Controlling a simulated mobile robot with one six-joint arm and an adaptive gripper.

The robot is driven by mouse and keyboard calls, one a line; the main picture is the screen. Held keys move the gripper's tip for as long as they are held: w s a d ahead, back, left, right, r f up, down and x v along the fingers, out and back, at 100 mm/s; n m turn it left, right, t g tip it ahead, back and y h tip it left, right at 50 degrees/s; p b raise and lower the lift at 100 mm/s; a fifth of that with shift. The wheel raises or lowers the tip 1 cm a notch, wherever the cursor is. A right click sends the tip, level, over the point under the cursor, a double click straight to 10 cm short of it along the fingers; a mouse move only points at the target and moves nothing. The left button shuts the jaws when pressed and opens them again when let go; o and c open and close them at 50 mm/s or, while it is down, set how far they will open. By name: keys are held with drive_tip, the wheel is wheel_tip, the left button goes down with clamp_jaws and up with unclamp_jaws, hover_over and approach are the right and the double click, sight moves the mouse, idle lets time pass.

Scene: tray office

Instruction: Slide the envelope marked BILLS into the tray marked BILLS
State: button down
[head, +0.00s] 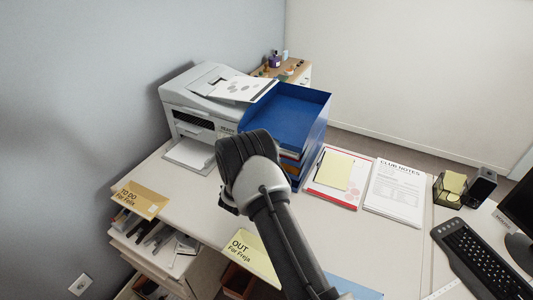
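No envelope or tray with the word BILLS can be read in the head view. A blue stacked tray unit (288,107) stands beside the printer; its top level looks empty, and papers show in the lower levels. My arm hides much of its front. A tan piece marked TO DO, For Freja (140,199) lies at the desk's left edge. A pale yellow one marked OUT, For Freja (252,255) is at the front edge, partly behind my arm. My gripper (228,206) is in front of the printer and trays; its fingers are mostly hidden by my wrist.
A white printer (212,105) stands at the back left. A clipboard with a yellow sheet (338,173) and CLUB NOTES papers (397,188) lie right of the trays. A keyboard (487,258) is at the right. A light blue sheet (352,286) shows at the front. Bare desk (385,240) lies centre-right.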

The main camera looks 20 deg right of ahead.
drive_tip(key=c, duration=1.7)
unclamp_jaws()
drive_tip(key=shift+o, duration=0.2)
drive_tip(key=shift+f, duration=0.1)
drive_tip(key=v, duration=1.2)
